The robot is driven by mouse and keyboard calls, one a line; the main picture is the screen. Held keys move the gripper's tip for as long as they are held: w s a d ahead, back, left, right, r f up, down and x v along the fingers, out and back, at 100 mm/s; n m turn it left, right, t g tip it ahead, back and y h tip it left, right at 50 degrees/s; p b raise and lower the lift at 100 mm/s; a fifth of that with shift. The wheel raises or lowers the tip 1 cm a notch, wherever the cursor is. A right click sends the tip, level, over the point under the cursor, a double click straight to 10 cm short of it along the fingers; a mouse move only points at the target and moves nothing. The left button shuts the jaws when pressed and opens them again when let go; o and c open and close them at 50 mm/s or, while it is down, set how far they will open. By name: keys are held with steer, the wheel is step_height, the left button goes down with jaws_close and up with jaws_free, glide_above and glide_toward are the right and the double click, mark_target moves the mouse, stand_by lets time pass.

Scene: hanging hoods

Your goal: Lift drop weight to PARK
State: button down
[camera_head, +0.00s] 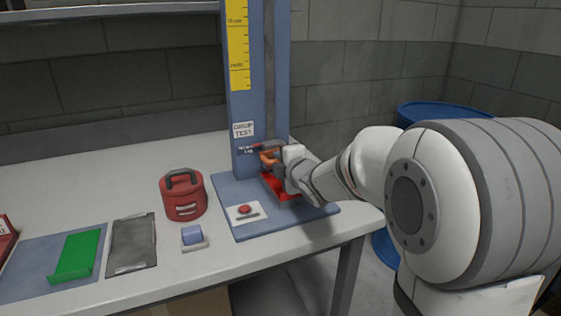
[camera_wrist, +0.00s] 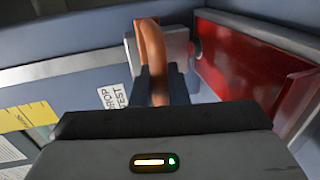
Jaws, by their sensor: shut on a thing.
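The blue drop-test stand (camera_head: 242,120) rises from the white bench, with a yellow height scale (camera_head: 238,45) marked PARK on its post. The drop weight is at the foot of the post, mostly hidden by my gripper. Its orange handle (camera_head: 267,157) shows in the head view and again in the wrist view (camera_wrist: 153,50). My gripper (camera_head: 272,158) is low in front of the post, well below the PARK mark. In the wrist view its dark fingers (camera_wrist: 159,85) are shut around the orange handle. A red part (camera_head: 280,187) shows below my gripper.
A blue barrel (camera_head: 440,112) stands behind my arm.

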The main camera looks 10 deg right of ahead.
step_height(320, 180, up, 21)
steer(key=p, duration=1.4)
steer(key=shift+r+p, duration=0.2)
steer(key=shift+p, duration=0.2)
steer(key=c, duration=1.5)
jaws_free()
steer(key=shift+w, duration=0.1)
steer(key=shift+f, duration=0.1)
steer(key=p+v, duration=0.1)
steer(key=v, duration=0.7)
